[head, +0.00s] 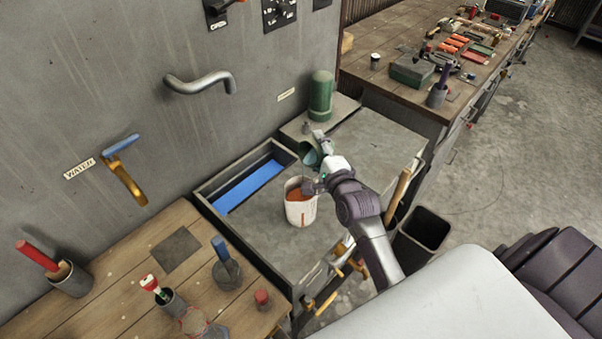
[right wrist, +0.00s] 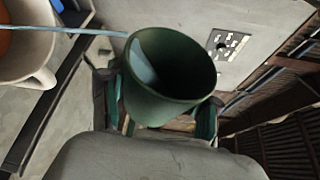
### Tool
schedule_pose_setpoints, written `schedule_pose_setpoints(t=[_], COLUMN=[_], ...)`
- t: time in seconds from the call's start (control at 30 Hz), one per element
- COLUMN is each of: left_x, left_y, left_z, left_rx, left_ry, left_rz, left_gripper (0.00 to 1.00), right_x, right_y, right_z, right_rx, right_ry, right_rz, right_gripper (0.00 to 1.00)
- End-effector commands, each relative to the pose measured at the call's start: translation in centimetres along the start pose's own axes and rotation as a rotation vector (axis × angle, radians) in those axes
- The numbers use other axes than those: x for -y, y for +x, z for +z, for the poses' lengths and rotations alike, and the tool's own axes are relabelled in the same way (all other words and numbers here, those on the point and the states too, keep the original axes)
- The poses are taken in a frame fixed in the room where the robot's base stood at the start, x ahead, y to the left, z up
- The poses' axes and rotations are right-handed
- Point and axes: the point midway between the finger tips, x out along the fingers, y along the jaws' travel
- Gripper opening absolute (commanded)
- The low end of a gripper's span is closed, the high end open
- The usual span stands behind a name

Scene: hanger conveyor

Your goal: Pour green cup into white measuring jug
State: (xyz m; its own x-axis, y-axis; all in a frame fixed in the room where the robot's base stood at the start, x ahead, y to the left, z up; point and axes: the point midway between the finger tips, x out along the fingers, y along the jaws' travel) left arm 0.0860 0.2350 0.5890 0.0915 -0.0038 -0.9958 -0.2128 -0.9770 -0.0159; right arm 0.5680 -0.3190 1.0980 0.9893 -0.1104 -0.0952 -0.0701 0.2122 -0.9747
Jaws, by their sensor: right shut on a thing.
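The green cup (head: 309,155) is tilted above the white measuring jug (head: 300,213), which stands on the grey worktop with orange inside. My right gripper (head: 317,160) is shut on the cup, just above and right of the jug. In the right wrist view the green cup (right wrist: 165,102) sits between my fingers with pale blue inside. A thin pale blue stream runs from its rim toward the jug (right wrist: 42,78), at the left edge. How full the jug is cannot be told. My left gripper is not in view.
A blue-bottomed trough (head: 250,187) lies behind the jug, left of it. A green cylinder (head: 321,95) stands at the back. The wooden bench (head: 120,270) at the front left holds several tools in pots. A dark bin (head: 425,228) stands to the right.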

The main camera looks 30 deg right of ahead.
Motion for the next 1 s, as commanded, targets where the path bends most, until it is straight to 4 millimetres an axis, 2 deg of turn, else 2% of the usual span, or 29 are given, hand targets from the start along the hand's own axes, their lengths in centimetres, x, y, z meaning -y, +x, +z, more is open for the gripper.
schedule_pose_setpoints(t=[0.3, 1.0], left_x=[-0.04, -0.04], left_y=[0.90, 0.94], left_z=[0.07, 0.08], left_rx=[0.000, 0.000], left_ry=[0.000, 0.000], left_rz=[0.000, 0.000], left_gripper=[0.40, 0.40], right_x=[-0.41, -0.35], right_y=[-0.06, -0.06], right_z=[0.15, 0.18], right_rx=[-0.001, -0.001], right_ry=[-0.080, -0.091], right_rz=[-0.033, -0.038], right_gripper=[0.23, 0.23])
